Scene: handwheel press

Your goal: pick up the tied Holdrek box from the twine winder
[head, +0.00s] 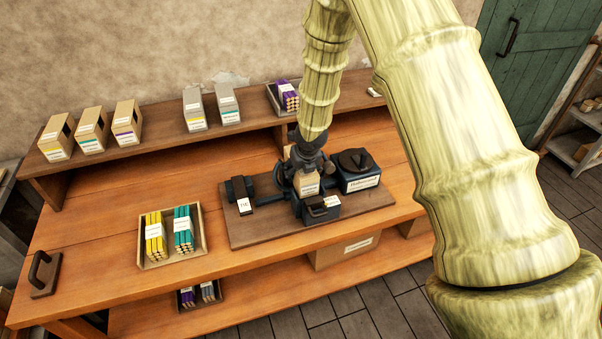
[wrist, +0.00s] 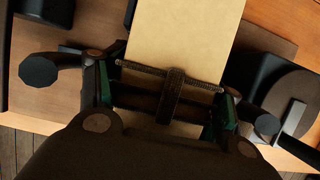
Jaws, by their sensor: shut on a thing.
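The Holdrek box (head: 306,184) is a tan carton with a pale label, standing in the dark twine winder (head: 318,208) on a wooden board. In the wrist view the tan box (wrist: 185,35) fills the top middle, with brown twine (wrist: 172,95) crossing it. My gripper (head: 307,158) comes down over the box from above. In the wrist view my gripper (wrist: 168,108) has its green-padded fingers on both sides of the box, shut on it. The box's lower part is hidden in the head view by the winder.
A round-topped dark unit (head: 356,170) stands right of the winder, and a small dark block with a tag (head: 241,197) stands left. A tray (head: 173,262) of yellow and teal bundles sits at the front left. Several cartons (head: 92,131) line the back shelf.

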